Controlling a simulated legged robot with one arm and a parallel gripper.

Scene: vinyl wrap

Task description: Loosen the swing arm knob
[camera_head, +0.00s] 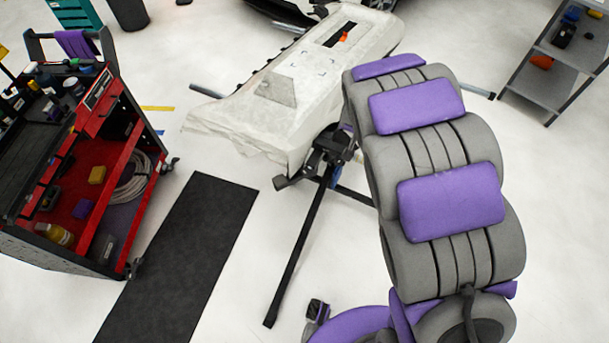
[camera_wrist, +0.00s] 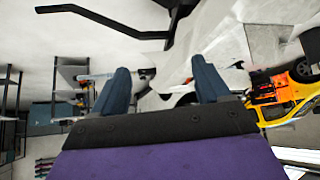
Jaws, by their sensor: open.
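A white-covered bumper-like panel (camera_head: 300,85) rests on a dark stand (camera_head: 297,250) in the middle of the head view. The stand's dark joint (camera_head: 328,150) sits under the panel's near end, just left of my arm. I cannot make out the swing arm knob for certain in either view. My gripper (camera_wrist: 158,85) shows in the wrist view with its two dark fingers apart and nothing between them. A black bent bar (camera_wrist: 115,22) crosses the top of the wrist view, apart from the fingers. My arm hides the gripper in the head view.
A red tool cart (camera_head: 100,130) stands at the left, with a black mat (camera_head: 180,260) beside it. A grey shelf (camera_head: 560,65) is at the upper right. A yellow vehicle (camera_wrist: 290,98) shows right in the wrist view.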

